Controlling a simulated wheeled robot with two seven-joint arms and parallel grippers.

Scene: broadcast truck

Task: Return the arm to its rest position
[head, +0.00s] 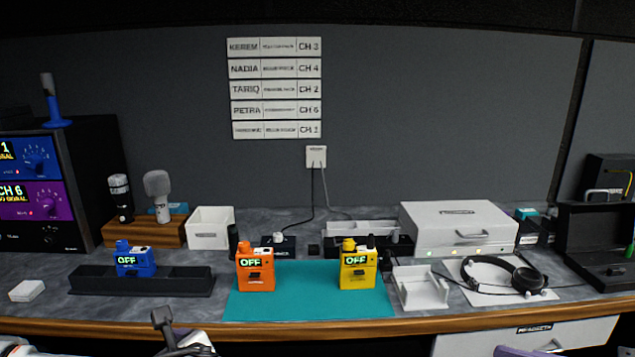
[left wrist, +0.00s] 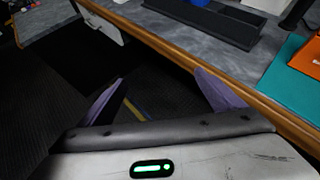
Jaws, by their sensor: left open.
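My left gripper (left wrist: 160,77) shows in the left wrist view with its two purple fingers spread apart and nothing between them. It hangs over dark floor in front of the wooden front edge of the counter (left wrist: 180,60). In the head view, white and dark parts of my left arm show at the bottom left, below the counter edge. A purple tip at the bottom of the head view looks like part of my right gripper (head: 510,352). The rest of it is out of frame, so its opening is hidden.
A black tray (head: 90,287) holds a blue pack (head: 136,262) near the front left. A teal mat (head: 310,308) bears an orange pack (head: 255,270) and a yellow pack (head: 358,270). A white stand (head: 420,290) and headphones (head: 500,280) lie right. A drawer (head: 530,338) is below.

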